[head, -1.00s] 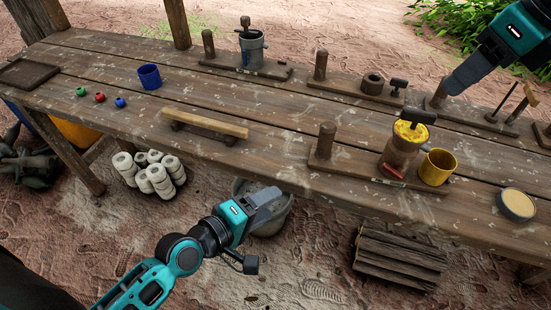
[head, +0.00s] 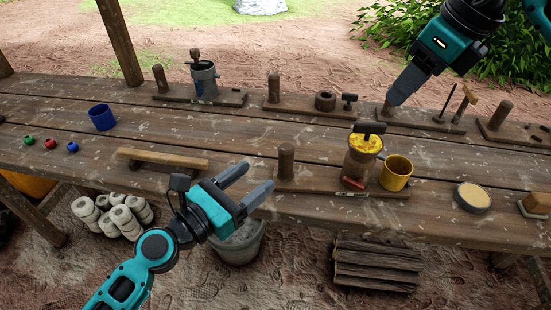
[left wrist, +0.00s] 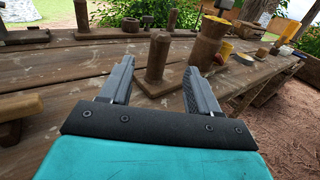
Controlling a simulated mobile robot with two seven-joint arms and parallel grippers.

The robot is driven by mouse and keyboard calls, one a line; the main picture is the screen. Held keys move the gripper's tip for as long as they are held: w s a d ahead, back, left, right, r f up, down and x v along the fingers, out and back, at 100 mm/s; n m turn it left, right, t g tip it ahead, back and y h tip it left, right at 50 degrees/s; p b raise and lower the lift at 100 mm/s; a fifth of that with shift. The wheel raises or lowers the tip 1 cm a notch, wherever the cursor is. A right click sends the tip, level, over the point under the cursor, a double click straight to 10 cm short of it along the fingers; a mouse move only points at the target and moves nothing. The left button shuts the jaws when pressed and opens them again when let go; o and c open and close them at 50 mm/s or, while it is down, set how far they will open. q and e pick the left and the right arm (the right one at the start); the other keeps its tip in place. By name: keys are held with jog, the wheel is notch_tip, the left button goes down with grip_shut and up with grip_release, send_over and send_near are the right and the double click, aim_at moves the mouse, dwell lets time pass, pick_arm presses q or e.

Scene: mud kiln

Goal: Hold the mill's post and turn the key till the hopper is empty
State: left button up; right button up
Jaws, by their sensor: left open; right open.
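The mill stands on a wooden board (head: 318,187) near the table's front edge. Its upright post (head: 286,160) is at the board's left end. The brown mill body (head: 360,165) has a hopper of yellow stuff (head: 364,145) with a dark T-shaped key (head: 370,128) on top. A yellow cup (head: 396,173) stands at its right. My left gripper (head: 260,176) is open, just left of the post and apart from it. In the left wrist view the post (left wrist: 158,55) shows between and beyond the fingers. My right gripper (head: 397,98) is open and empty, above and behind the mill.
Behind stand other boards with posts, one with a grey pot (head: 204,82). A blue cup (head: 102,117), small coloured balls and a wooden bar (head: 162,159) lie to the left. A round tin (head: 472,196) is right of the mill.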

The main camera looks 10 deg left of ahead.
aim_at(281, 157)
pick_arm(q)
jog(key=x, duration=1)
jog(key=shift+w+d, duration=0.1)
jog(key=shift+d, duration=0.05)
jog(key=shift+c, duration=0.3)
grip_shut()
dwell(0.4)
